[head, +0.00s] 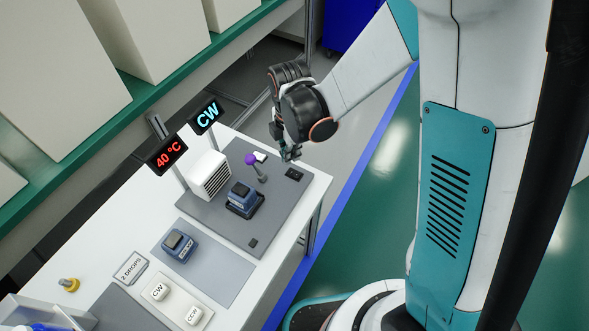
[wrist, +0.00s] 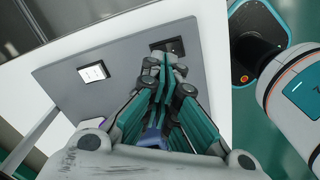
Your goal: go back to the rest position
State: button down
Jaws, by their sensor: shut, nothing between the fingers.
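My gripper (head: 290,153) is at the far right corner of the white workbench (head: 320,187) in the head view, above the grey mat's back corner. In the wrist view my gripper (wrist: 163,62) is shut with its fingertips together and nothing between them. The fingertips appear close to a small black rocker switch (head: 294,174) on the grey mat. That switch also shows in the wrist view (wrist: 176,46), partly behind the fingertips. I cannot tell whether they touch it. My arm runs from the gripper up to the right.
The mat holds a blue device (head: 243,198), a purple-topped knob (head: 250,159) and a white vented box (head: 208,175). Displays read "40 °C" (head: 167,153) and "CW" (head: 207,116). Another blue device (head: 178,245) sits nearer. A green-edged shelf (head: 150,98) with boxes runs along the left.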

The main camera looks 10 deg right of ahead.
jog(key=shift+r+p, duration=0.3)
jog(key=shift+r, duration=0.4)
jog(key=s+d+r+m+t, duration=0.2)
jog(key=d+r+m, duration=0.25)
jog(key=r, duration=0.25)
jog(key=s+d+r+m+t, duration=0.1)
jog(key=d+r+m, duration=0.2)
jog(key=r+m, duration=0.3)
jog(key=s+d+r+m+t, duration=0.4)
jog(key=s+d+r+m, duration=0.2)
jog(key=s+r+m, duration=0.2)
jog(key=s+m, duration=0.2)
jog(key=m, duration=0.2)
jog(key=shift+d, duration=0.4)
